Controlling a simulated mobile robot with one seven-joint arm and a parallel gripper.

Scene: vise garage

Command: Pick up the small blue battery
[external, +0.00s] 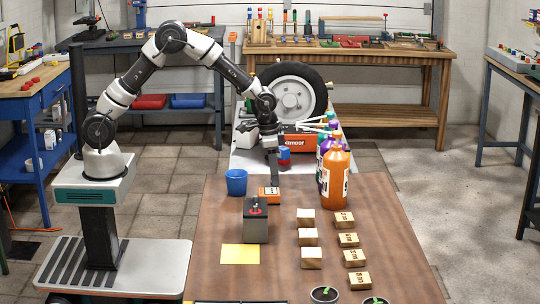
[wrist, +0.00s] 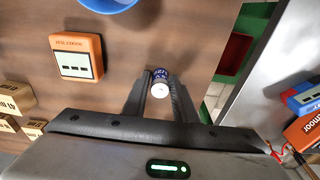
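The small blue battery (wrist: 160,82) shows in the wrist view, seen from its pale end, dark blue on the side. It sits between the tips of my gripper (wrist: 161,88), with one finger close against each side. The fingers are near together, and the battery fills the gap between them. In the external view my gripper (external: 276,182) points down, low at the far edge of the brown table (external: 215,215). I cannot make out the battery there. Whether it still touches the table is unclear.
An orange meter (wrist: 76,57) lies beside my gripper. Several bottles (external: 335,175) stand to the right. Wooden blocks (external: 308,237) and a yellow sheet (external: 240,254) lie nearer the front.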

